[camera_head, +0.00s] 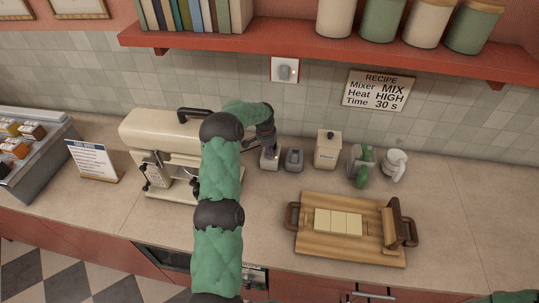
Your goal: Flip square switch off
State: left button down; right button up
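A small pale square-topped box (270,163) sits on the counter against the tiled wall. A small dark grey unit (294,160) stands just to its right. A white square wall plate with a grey rounded piece (285,71) is mounted on the tiles above; I cannot tell which of these is the square switch, or its setting. My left gripper (270,147) points down right over the pale box and partly hides it. Whether it touches the box, or its fingers are open, is unclear. My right gripper is out of view; only a green bit of that arm shows at the bottom right.
A cream coffee machine (158,130) stands left of my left arm. A cream canister (328,150), a green device (361,167) and a white one (394,165) stand to the right. A wooden board (310,250) lies in front. A red shelf (300,48) overhangs the counter.

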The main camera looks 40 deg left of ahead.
pick_arm(q)
jog(key=shift+f+b, duration=0.65)
jog(key=shift+f, duration=0.3)
dwell(0.6)
jog(key=shift+r, duration=0.1)
jog(key=shift+r+p, duration=1.3)
jog(key=shift+r, duration=2.15)
jog(key=shift+f, duration=0.1)
